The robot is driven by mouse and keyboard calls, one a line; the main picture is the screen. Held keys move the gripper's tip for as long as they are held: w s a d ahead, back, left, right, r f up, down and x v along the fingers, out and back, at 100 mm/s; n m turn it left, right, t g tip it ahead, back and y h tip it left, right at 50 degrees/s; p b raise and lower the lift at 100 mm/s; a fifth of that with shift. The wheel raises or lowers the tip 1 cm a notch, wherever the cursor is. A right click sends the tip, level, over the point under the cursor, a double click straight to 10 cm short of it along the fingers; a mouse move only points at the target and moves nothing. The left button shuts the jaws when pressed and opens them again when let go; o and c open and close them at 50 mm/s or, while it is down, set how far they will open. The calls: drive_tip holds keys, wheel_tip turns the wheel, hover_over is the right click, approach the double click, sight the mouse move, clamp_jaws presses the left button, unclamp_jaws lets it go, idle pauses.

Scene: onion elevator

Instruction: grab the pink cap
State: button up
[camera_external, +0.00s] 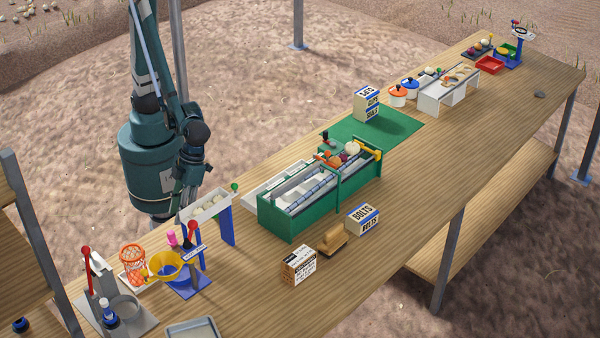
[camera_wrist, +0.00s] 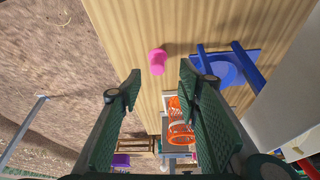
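The pink cap (camera_wrist: 157,62) lies on the wooden table in the wrist view, beyond my fingertips and roughly centred between them. It also shows in the external view (camera_external: 172,237) as a small pink thing left of the blue stand. My gripper (camera_wrist: 160,80) is open, with its two green-padded fingers spread wide and nothing between them. No contact with the cap shows. In the external view, my fingers cannot be made out clearly behind my arm.
A blue stand with a yellow bowl (camera_external: 168,267) and an orange basket (camera_external: 133,258) stand close to the cap. A white tray on blue legs (camera_external: 207,204) is to its right.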

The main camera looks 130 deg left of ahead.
sight(171, 231)
drive_tip(key=shift+s+d+f+m+g, duration=0.1)
drive_tip(key=shift+d+f+m+g, duration=0.2)
drive_tip(key=shift+d+f+m, duration=0.35)
drive_tip(key=shift+f, duration=0.15)
drive_tip(key=shift+b+x, duration=0.3)
drive_tip(key=shift+x, duration=0.9)
drive_tip(key=shift+f, duration=0.15)
drive_tip(key=shift+b+x, duration=0.6)
drive_tip(key=shift+x, duration=1.9)
drive_tip(key=c, duration=0.9)
